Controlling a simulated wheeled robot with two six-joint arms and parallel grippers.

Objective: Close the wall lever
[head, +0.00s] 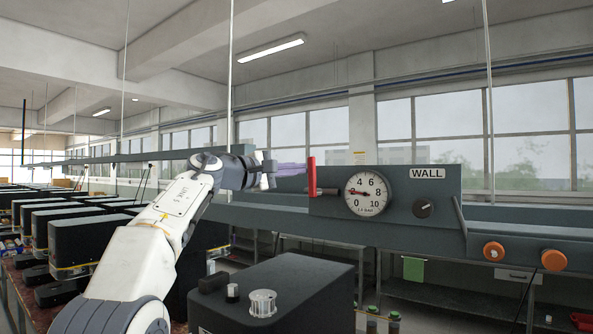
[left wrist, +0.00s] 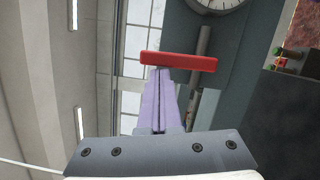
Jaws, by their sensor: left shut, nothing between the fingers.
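The wall lever (head: 312,176) is a red upright bar on the grey panel marked WALL, at the left of a round gauge (head: 367,194). My left gripper (head: 290,169) is just left of the lever in the head view, with its pale purple fingers pointing at it. In the left wrist view the shut, empty fingers (left wrist: 160,100) reach up to the red lever (left wrist: 178,60), which lies across the picture at their tips. Whether they touch it I cannot tell. A grey pipe (left wrist: 202,45) shows behind the lever. My right gripper is not in view.
Orange round knobs (head: 493,251) are on the lower rail. A black machine box (head: 290,295) stands below the panel. More dark boxes line the left side.

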